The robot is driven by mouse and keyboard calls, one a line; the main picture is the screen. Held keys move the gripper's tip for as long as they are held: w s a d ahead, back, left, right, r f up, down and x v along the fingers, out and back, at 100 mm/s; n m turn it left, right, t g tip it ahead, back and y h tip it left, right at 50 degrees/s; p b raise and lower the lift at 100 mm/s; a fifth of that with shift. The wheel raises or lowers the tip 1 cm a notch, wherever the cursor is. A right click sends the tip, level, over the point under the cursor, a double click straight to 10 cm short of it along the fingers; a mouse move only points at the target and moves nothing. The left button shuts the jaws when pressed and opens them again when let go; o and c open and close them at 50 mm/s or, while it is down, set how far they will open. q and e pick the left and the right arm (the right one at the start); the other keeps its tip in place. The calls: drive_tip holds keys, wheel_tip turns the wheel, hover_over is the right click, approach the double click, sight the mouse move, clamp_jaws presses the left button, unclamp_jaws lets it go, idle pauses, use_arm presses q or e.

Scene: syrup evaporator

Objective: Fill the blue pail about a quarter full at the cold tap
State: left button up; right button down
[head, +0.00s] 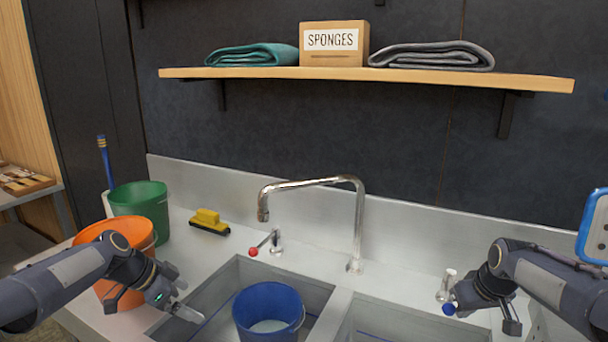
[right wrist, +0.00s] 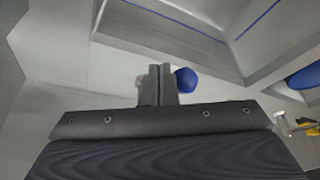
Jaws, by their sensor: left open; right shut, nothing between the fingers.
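The blue pail (head: 268,312) stands upright in the left sink basin, with a pale patch at its bottom; I cannot tell if it is water. The chrome spout (head: 263,208) ends above and slightly left of the pail, with no visible stream. The blue-knobbed cold tap lever (head: 449,308) is at the right; its knob also shows in the right wrist view (right wrist: 186,80). My right gripper (head: 463,303) is shut and empty, its fingertips (right wrist: 160,82) right beside the knob; contact is unclear. My left gripper (head: 181,296) is open and empty, left of the pail.
A red-knobbed tap lever (head: 253,252) stands left of the spout. An orange pail (head: 128,238), a green pail (head: 140,200) and a yellow brush (head: 208,220) are on the left counter. A shelf (head: 400,77) hangs above. The right basin (head: 395,322) looks empty where visible.

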use_arm(q)
wheel_tip(320, 180, up, 7)
drive_tip(key=p, duration=0.7)
use_arm(e)
wheel_tip(320, 180, up, 9)
drive_tip(key=d, duration=0.2)
drive_tip(key=shift+s, duration=0.45)
use_arm(q)
drive_tip(key=shift+s+r, duration=0.1)
drive_tip(key=shift+r, duration=0.05)
